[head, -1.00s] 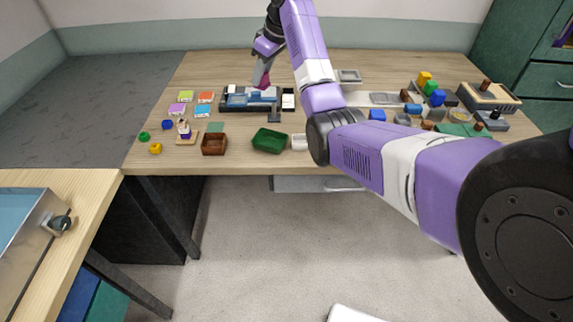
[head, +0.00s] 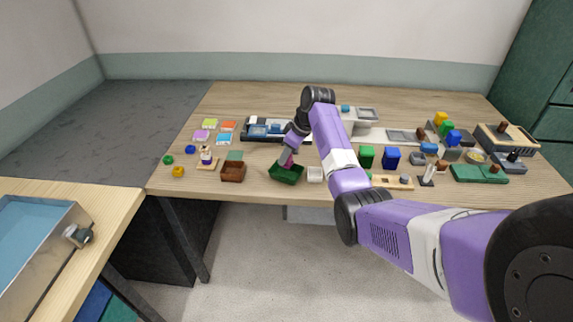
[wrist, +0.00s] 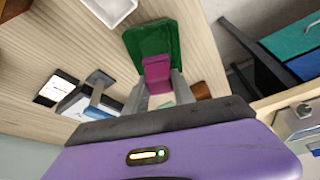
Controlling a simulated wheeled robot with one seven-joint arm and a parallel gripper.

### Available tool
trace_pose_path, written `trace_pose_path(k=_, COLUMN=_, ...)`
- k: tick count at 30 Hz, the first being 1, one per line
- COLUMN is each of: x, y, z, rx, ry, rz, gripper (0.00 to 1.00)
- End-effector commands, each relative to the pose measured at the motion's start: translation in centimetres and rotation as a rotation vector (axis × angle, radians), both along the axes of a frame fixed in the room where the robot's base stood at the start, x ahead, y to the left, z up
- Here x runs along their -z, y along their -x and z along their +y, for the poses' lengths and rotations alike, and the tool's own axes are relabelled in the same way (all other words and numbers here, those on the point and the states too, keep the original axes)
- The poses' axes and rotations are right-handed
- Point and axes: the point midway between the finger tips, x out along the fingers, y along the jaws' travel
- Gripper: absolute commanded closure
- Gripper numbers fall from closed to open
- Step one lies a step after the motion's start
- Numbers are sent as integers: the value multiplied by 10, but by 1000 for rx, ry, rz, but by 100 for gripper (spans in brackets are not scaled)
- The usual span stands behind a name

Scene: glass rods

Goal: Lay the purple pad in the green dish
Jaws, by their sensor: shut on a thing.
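The green dish (head: 287,175) stands near the front edge of the table, left of centre, between a brown box and a white dish. My gripper (head: 287,161) is directly over it and points down. In the wrist view the purple pad (wrist: 157,74) is between the two fingers of my gripper (wrist: 157,88), which are shut on it. The pad's far end overlaps the green dish (wrist: 152,40) in that view. Whether the pad touches the dish floor I cannot tell.
The brown box (head: 233,172) is close on the left and the white dish (head: 314,174) close on the right. Coloured pads (head: 223,139) lie further left. Blocks (head: 391,157) and other items crowd the right side.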

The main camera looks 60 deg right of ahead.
Motion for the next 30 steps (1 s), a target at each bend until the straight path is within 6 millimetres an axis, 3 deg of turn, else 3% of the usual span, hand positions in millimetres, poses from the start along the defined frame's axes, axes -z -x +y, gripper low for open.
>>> trace_pose_path(k=5, x=12, y=0, z=0, rx=1, ry=-1, rz=1, gripper=100)
trace_pose_path(k=12, x=45, y=0, z=0, rx=1, ry=0, rz=1, gripper=100)
trace_pose_path(k=26, x=53, y=0, z=0, rx=0, ry=1, rz=-1, gripper=100)
trace_pose_path(k=27, x=52, y=0, z=0, rx=0, ry=1, rz=-1, gripper=62)
trace_pose_path(k=30, x=52, y=0, z=0, rx=0, ry=1, rz=0, gripper=61)
